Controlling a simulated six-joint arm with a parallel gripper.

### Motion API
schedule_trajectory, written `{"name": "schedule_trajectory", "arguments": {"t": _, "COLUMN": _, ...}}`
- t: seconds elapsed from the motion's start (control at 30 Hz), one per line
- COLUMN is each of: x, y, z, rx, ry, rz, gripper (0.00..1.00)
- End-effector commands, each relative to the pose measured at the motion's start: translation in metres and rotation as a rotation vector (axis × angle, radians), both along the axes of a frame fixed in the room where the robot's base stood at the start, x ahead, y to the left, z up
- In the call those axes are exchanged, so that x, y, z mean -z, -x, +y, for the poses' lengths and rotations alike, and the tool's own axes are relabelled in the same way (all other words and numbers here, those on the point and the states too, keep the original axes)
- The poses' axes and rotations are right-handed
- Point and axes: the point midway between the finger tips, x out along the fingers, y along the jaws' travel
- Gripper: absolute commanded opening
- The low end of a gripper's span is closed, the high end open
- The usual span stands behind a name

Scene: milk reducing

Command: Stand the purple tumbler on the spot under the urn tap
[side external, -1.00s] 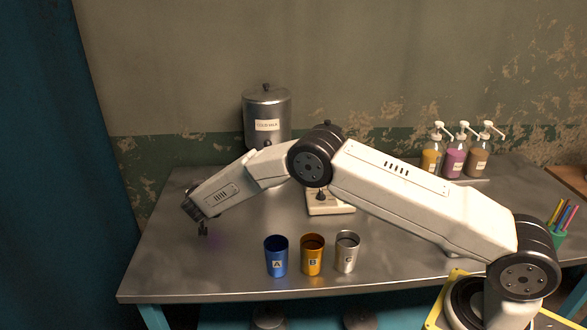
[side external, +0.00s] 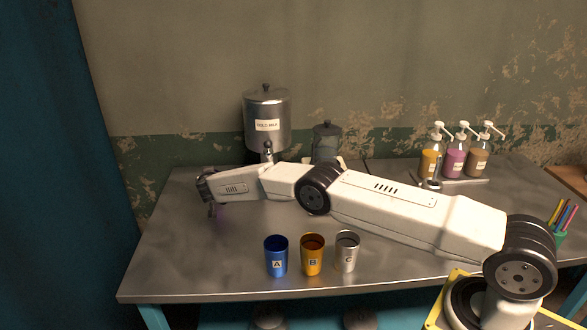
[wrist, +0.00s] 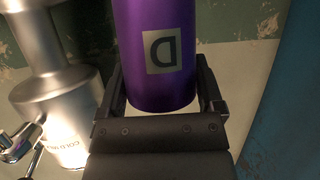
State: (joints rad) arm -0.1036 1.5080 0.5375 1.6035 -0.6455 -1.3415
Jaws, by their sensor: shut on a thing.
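The purple tumbler (wrist: 158,82), labelled D, fills the upper middle of the wrist view, with its far end cut off by the top edge. My gripper (wrist: 160,90) is shut on it, one finger on each side. In the side view my gripper (side external: 212,210) is at the left of the table, left of and nearer than the urn; the tumbler is hidden there apart from a faint purple tint. The steel urn (side external: 267,108), labelled cold milk, stands at the back with its tap (side external: 268,149) facing forward. The spot under the tap is hidden by my arm.
Blue cup A (side external: 276,258), orange cup B (side external: 312,256) and silver cup C (side external: 347,254) stand in a row near the front edge. A dark lidded canister (side external: 327,143) is right of the urn. Pump bottles (side external: 455,160) stand back right. The left front table is clear.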

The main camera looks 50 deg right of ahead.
Motion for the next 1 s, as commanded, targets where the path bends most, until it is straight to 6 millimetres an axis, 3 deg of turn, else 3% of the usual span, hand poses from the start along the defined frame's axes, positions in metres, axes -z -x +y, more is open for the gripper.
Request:
{"name": "schedule_trajectory", "arguments": {"t": 0.63, "x": -0.001, "y": 0.019, "z": -0.021, "rx": 0.002, "ry": 0.001, "rz": 0.002, "gripper": 0.25}}
{"name": "schedule_trajectory", "arguments": {"t": 1.0, "x": -0.001, "y": 0.041, "z": -0.047, "rx": 0.002, "ry": 0.002, "rz": 0.0, "gripper": 0.25}}
